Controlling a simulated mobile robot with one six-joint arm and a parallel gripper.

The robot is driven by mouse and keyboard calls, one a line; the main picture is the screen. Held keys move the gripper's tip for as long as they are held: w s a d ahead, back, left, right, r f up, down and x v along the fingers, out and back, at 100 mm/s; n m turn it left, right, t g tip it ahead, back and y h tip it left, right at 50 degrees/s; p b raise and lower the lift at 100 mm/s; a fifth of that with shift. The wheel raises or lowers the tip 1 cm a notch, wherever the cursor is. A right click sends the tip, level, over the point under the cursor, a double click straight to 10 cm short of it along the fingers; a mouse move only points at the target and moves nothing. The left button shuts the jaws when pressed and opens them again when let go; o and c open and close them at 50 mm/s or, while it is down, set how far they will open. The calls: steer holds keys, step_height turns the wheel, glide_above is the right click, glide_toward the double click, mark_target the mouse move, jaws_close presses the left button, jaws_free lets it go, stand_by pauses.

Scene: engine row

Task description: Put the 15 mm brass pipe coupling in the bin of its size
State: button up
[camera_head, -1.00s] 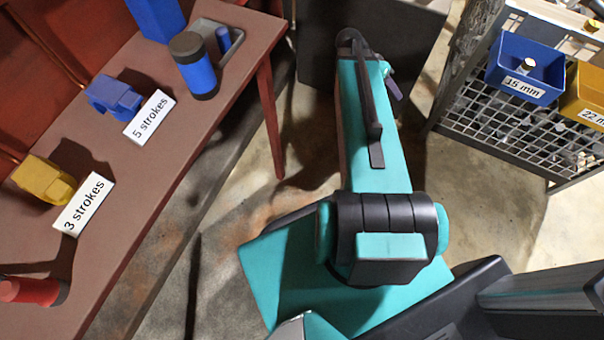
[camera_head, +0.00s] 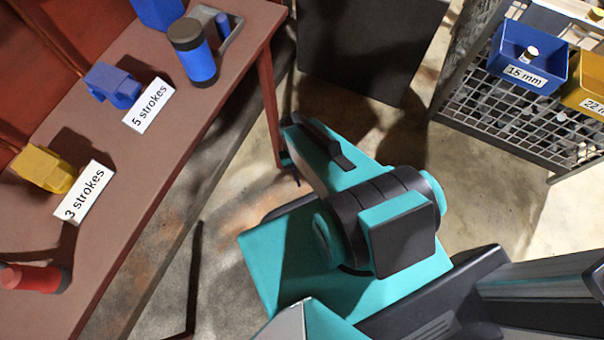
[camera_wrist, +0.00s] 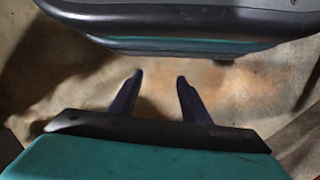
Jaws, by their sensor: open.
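The blue bin (camera_head: 507,73) labelled "15 mm" hangs on the mesh rack at the upper right of the head view. A small pale cylindrical piece (camera_head: 530,53) shows inside it; I cannot tell for sure that it is the 15 mm brass coupling. My gripper (camera_wrist: 159,78) is open and empty in the wrist view, with bare floor between its two dark fingers. In the head view my arm mostly hides it, well to the left of the bin and near the bench leg.
A yellow bin (camera_head: 582,85) labelled "22 m…" sits right of the blue one on the mesh rack (camera_head: 520,115). The brown bench (camera_head: 130,205) at the left holds blue, yellow and red parts and cards reading "5 strokes" and "3 strokes". Floor between is clear.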

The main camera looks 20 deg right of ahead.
steer(key=shift+n+y, duration=0.3)
steer(key=shift+n, duration=0.3)
steer(key=s+a, duration=0.1)
steer(key=s+a+f, duration=0.1)
steer(key=s+a, duration=0.1)
steer(key=shift+s+a+f, duration=0.15)
steer(key=shift+s+f, duration=0.05)
steer(key=shift+f, duration=0.2)
steer(key=shift+r, duration=0.15)
step_height(320, 180, up, 17)
steer(key=s+g+p, duration=0.1)
steer(key=p, duration=1.6)
steer(key=shift+r, duration=0.15)
steer(key=c, duration=0.3)
